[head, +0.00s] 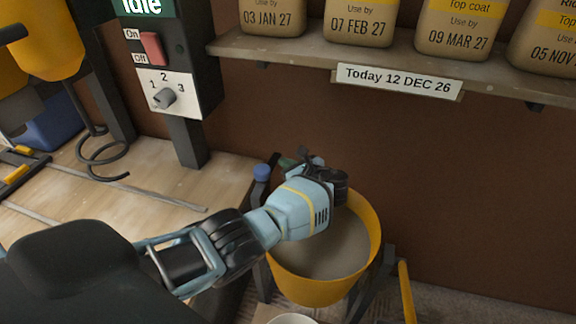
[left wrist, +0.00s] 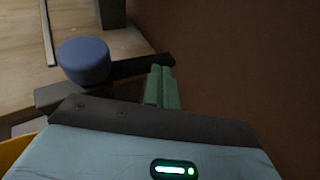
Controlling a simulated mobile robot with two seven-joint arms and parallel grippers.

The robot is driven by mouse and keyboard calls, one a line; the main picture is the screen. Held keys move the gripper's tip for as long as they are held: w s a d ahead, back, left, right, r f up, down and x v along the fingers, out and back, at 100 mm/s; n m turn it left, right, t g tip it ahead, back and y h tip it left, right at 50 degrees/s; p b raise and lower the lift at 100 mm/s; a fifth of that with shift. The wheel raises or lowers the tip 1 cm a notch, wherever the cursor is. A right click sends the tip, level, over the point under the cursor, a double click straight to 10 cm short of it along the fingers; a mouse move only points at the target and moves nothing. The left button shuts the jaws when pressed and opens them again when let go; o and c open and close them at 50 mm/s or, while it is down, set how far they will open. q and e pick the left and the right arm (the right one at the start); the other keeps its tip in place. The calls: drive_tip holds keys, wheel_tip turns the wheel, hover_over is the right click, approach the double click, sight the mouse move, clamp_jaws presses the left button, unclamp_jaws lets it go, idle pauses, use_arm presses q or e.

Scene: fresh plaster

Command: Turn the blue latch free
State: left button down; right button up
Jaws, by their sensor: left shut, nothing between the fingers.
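The blue latch (head: 262,171) has a round blue knob and sits at the far left side of the yellow bucket, near the bench's right end. In the left wrist view the blue knob (left wrist: 83,60) is left of my fingers, with dark bars beside it. My left gripper (head: 289,163) reaches over the bucket, its fingertips just right of the knob. In the left wrist view its green fingers (left wrist: 161,88) are shut together and empty, apart from the knob. I cannot tell whether they touch the dark bar. My right gripper is out of view.
The yellow bucket (head: 318,290) holds grey material and sits in a dark stand (head: 375,285). The wooden bench (head: 150,190) is at left, below a control box (head: 165,90) with a red switch and dial. A shelf (head: 300,58) with several dated bags runs along the brown wall.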

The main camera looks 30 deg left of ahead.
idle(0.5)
use_arm(q)
drive_tip(key=p+v, duration=0.2)
drive_tip(key=v, duration=0.5)
drive_tip(key=shift+r, duration=0.1)
drive_tip(key=shift+s+d, duration=0.15)
drive_tip(key=shift+d, duration=0.2)
drive_tip(key=shift+d, duration=0.1)
